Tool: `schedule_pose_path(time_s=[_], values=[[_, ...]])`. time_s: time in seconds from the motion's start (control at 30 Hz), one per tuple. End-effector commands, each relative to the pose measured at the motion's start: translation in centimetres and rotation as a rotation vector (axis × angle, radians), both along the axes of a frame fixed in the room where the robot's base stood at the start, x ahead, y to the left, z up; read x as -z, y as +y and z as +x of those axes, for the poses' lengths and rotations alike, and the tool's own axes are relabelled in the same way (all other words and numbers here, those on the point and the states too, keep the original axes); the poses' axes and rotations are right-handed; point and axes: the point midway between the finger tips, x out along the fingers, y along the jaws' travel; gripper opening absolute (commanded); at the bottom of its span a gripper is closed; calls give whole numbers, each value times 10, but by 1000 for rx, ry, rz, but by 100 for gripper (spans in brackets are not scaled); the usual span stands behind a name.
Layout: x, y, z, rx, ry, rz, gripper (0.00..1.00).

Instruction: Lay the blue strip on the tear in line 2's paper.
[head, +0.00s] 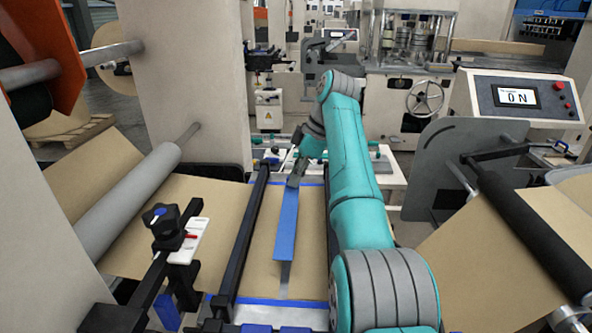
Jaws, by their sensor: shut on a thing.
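My gripper (298,172) is shut on the far end of the blue strip (286,226). The strip runs lengthwise towards me over the brown paper (262,240) between two dark rails. Its near end lies just beyond a dark grey tear (285,275) in the paper, and the strip seems to cover the tear's far part. I cannot tell whether the strip touches the paper or hangs just above it. My teal arm hides the right part of the paper.
Black rails (241,244) flank the paper. A clamp with a black knob (166,226) stands to the left, beside a grey roller (137,197). A display (517,96) reading 0 N and a black roller (535,228) stand on the right.

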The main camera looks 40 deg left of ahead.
Motion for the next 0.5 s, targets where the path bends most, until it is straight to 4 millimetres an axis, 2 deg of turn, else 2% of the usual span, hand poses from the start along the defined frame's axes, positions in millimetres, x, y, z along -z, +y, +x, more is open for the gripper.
schedule_pose_path(time_s=[0.5], values=[[27,0,0,1,0,0,1]])
